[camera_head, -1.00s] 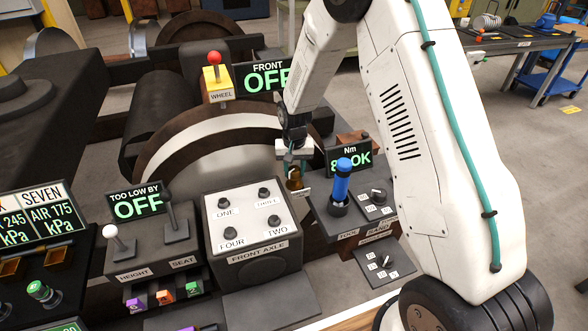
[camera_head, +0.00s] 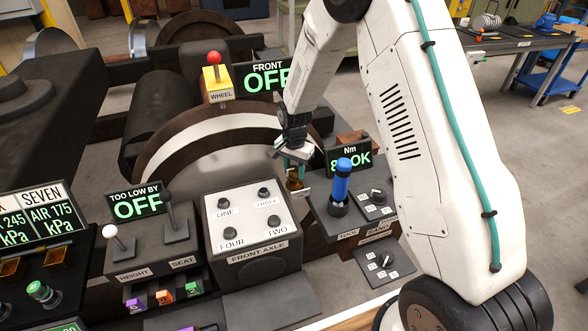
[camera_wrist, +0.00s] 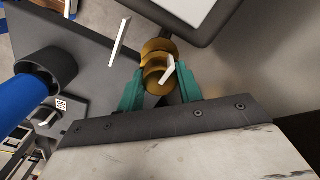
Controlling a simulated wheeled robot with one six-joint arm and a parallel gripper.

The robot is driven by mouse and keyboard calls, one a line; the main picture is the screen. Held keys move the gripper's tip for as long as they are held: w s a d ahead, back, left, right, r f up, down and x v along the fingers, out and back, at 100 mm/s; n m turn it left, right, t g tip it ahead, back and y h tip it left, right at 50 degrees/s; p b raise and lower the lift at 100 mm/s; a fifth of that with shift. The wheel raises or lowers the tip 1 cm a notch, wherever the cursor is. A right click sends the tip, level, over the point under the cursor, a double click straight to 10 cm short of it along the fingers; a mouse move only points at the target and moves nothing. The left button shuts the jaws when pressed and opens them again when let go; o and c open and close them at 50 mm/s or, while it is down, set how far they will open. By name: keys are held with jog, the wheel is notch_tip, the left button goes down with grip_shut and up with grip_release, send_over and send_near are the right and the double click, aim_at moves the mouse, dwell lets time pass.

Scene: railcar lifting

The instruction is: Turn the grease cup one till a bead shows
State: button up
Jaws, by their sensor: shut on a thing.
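The brass grease cup (camera_head: 296,184) stands right of the front axle box, in front of the wheel. In the wrist view the cup (camera_wrist: 155,52) is round and stepped, with a white pointer-like strip (camera_wrist: 168,72) across it. My gripper (camera_head: 293,170) comes down on it from above. In the wrist view the two teal fingers of my gripper (camera_wrist: 160,84) stand on either side of the cup, shut on it. The fingers partly hide the cup in the head view. I cannot make out a bead of grease in either view.
A blue-handled tool (camera_head: 341,182) stands close right of the cup. The front axle box (camera_head: 252,250) with several black knobs is to the left. The Nm display (camera_head: 350,157) is behind the tool. A second white strip (camera_wrist: 120,42) shows near the cup in the wrist view.

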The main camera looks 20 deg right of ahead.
aim_at(294, 168)
dwell(0.3)
jog(key=o, duration=1)
notch_tip(294, 168, up, 8)
jog(key=shift+f, duration=0.1)
